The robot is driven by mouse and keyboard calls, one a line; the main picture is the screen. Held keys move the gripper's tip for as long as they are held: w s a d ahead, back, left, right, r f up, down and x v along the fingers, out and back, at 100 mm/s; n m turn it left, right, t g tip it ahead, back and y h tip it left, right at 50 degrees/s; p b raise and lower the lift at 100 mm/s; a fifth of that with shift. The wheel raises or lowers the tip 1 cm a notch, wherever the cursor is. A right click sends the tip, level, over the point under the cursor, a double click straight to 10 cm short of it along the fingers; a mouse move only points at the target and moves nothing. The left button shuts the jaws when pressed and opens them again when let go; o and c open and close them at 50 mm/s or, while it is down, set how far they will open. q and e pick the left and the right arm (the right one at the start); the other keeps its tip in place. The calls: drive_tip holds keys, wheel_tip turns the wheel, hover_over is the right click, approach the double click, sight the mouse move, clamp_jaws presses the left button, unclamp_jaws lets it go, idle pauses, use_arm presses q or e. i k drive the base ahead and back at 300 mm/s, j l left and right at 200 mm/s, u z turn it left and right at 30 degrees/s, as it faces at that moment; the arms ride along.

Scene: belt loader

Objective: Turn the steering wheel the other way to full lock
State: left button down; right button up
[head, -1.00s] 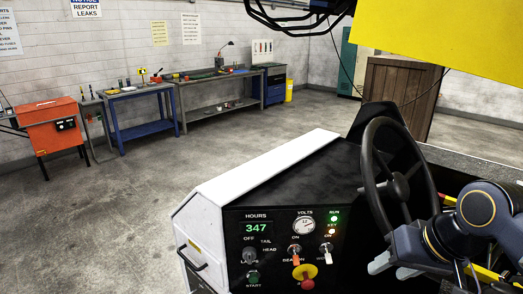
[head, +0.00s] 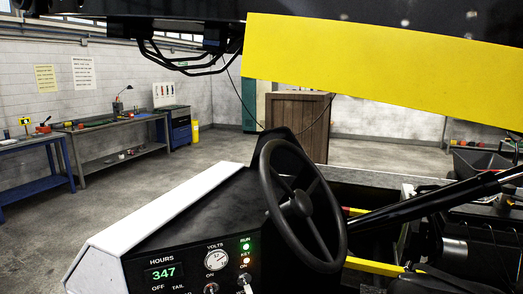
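The black steering wheel (head: 301,204) stands tilted on the right of the dash in the head view. Its rim, hub and several spokes show, with no gripper on the visible part. Neither of my grippers is in view. How far the wheel is turned cannot be told.
A yellow panel (head: 380,65) hangs from a dark overhead structure across the top. A black bar (head: 430,203) slants right of the wheel above dark machinery. A wooden crate (head: 298,125) stands behind. Benches (head: 115,140) line the back wall, with open floor before them.

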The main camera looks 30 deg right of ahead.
sight(301, 203)
drive_tip(key=i+j, duration=0.1)
drive_tip(key=i+j+z, duration=0.1)
drive_tip(key=z, duration=0.25)
drive_tip(key=j+z, duration=0.6)
drive_tip(key=z, duration=0.15)
drive_tip(key=i, duration=0.05)
